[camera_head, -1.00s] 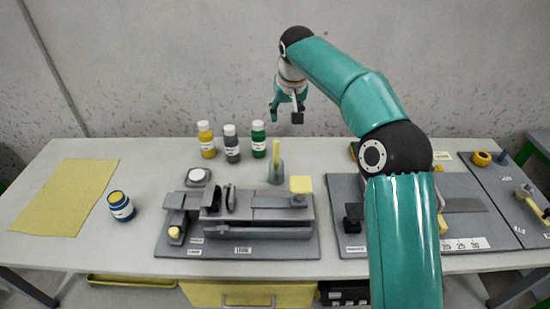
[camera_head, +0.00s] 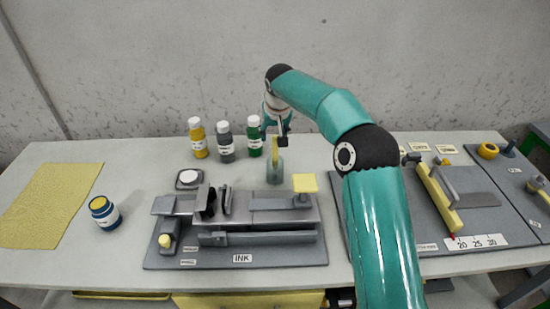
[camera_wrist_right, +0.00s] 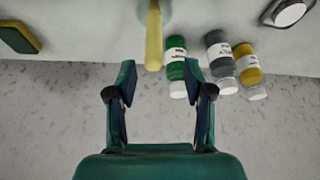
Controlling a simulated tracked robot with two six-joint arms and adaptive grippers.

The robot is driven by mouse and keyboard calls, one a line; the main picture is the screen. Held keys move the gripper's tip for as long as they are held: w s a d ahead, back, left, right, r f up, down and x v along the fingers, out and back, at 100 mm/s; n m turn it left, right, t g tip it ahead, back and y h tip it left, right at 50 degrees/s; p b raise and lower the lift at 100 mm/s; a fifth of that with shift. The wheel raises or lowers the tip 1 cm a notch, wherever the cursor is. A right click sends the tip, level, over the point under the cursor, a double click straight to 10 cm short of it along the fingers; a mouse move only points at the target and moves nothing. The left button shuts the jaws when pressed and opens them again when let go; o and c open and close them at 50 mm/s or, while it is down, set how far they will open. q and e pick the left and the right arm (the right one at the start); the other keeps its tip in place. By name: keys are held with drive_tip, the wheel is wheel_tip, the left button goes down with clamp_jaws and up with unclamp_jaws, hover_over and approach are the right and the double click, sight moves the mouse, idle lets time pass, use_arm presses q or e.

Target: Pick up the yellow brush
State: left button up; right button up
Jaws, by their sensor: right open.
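The yellow brush (camera_head: 274,148) stands upright in a translucent grey-green cup (camera_head: 275,173) behind the ink station. Its handle (camera_wrist_right: 154,40) shows in the right wrist view, ahead of the fingers and roughly between their lines. My right gripper (camera_head: 275,135) is at the top of the brush handle in the head view; the wrist view shows the fingers (camera_wrist_right: 160,84) spread wide with nothing between them. The brush's lower end is inside the cup. My left gripper is in neither view.
Green (camera_head: 254,137), grey (camera_head: 226,143) and yellow (camera_head: 198,139) bottles stand left of the cup.

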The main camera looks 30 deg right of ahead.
sight(275, 145)
drive_tip(key=shift+s+d+p+x, duration=0.15)
drive_tip(key=shift+p+x, duration=0.2)
drive_tip(key=shift+x, duration=1.4)
drive_tip(key=shift+s+d+p+x, duration=0.1)
drive_tip(key=shift+s+p+x, duration=0.2)
drive_tip(key=shift+x, duration=1.4)
drive_tip(key=shift+w+f, duration=0.1)
clamp_jaws()
